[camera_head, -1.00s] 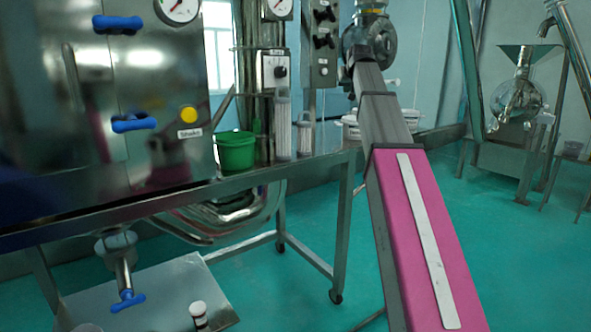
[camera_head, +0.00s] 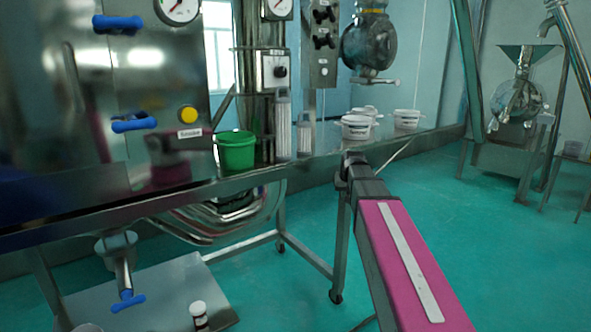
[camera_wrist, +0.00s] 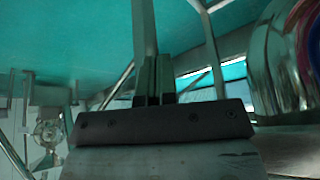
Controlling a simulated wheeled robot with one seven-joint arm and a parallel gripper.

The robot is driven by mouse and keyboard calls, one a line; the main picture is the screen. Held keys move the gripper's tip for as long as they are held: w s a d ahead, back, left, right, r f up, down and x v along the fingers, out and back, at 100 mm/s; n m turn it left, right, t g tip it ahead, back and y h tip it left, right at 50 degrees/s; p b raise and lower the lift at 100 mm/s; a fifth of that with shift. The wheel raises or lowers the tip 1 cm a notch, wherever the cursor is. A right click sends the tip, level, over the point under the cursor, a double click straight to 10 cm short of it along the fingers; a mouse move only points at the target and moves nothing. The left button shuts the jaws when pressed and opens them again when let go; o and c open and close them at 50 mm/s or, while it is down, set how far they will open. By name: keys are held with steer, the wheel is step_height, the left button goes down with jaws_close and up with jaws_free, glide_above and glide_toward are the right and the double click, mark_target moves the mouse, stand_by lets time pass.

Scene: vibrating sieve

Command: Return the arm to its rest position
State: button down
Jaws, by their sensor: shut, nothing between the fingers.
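My arm, with its pink cover, reaches from the lower right of the head view toward the front edge of the steel table (camera_head: 270,172). Its dark far end is beside that edge, below the white tubs; I cannot tell from the head view if it touches the table. My gripper fingers are not distinct in the head view. In the wrist view my gripper (camera_wrist: 154,98) is shut, its two dark fingers together with nothing between them. A table leg shows behind the fingers in the wrist view.
A green bucket (camera_head: 236,150) and white tubs (camera_head: 357,127) stand on the table. A steel cabinet with blue handles (camera_head: 135,123) is at left. A small bottle (camera_head: 198,315) stands on a low shelf (camera_head: 160,285). Open teal floor (camera_head: 470,230) lies at right.

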steer(key=s+f+g, duration=0.5)
steer(key=s+f, duration=1.9)
steer(key=f, duration=0.2)
steer(key=shift+s, duration=0.4)
steer(key=shift+a, duration=0.1)
